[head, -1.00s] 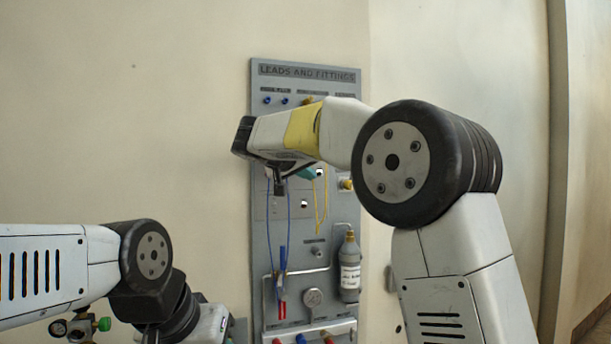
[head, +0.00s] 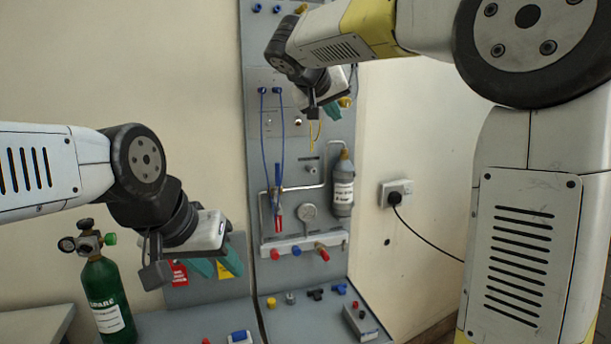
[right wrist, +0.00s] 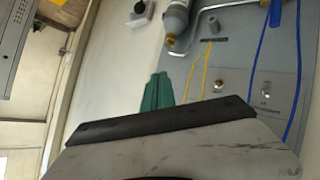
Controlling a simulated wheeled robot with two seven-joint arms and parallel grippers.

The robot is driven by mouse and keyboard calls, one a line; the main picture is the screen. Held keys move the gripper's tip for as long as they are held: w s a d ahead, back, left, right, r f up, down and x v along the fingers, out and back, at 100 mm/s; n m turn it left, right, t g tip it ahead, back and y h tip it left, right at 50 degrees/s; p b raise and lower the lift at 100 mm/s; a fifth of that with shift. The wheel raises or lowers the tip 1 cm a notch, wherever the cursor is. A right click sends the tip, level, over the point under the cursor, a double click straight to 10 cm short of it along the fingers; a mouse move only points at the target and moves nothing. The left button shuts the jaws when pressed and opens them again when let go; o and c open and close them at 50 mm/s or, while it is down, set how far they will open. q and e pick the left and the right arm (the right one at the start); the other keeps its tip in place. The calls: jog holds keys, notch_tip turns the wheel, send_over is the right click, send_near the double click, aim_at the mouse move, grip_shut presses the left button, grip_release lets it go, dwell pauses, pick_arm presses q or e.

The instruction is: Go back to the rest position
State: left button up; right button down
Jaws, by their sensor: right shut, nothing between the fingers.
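My right gripper (head: 331,112) is in front of the upper part of the grey wall panel (head: 257,150). Its teal fingers are shut with nothing between them and look apart from the panel. In the right wrist view the fingers (right wrist: 156,92) show beyond the dark edge of the gripper body, over the plain wall. My left gripper (head: 222,267) is at the lower left, above the bench and right of the green cylinder (head: 104,296). Its two teal fingers stand apart, with a yellow tag seen behind them. I see nothing held there.
Blue leads (head: 264,140) and a yellow lead (head: 313,133) hang on the panel. A grey bottle (head: 343,190) and a gauge (head: 307,213) are mounted lower. Small fittings lie on the bench (head: 285,325). A black cable (head: 428,238) runs from the wall socket (head: 396,192).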

jog(key=s+d+f+g+y, duration=0.2)
jog(key=s+d+f, duration=0.3)
jog(key=s, duration=0.2)
jog(key=s+d+f+g+y, duration=0.1)
jog(key=s+d+f+g, duration=0.1)
jog(key=s+d+f, duration=0.35)
jog(key=s+a+f+y, duration=0.1)
jog(key=s+f+y, duration=0.1)
jog(key=s+f, duration=0.3)
jog(key=s+a+f+y, duration=0.1)
jog(key=s+f, duration=0.5)
jog(key=s, duration=0.6)
jog(key=shift+s+a+g+y, duration=0.3)
jog(key=shift+s+a+y, duration=0.1)
jog(key=shift+y, duration=0.2)
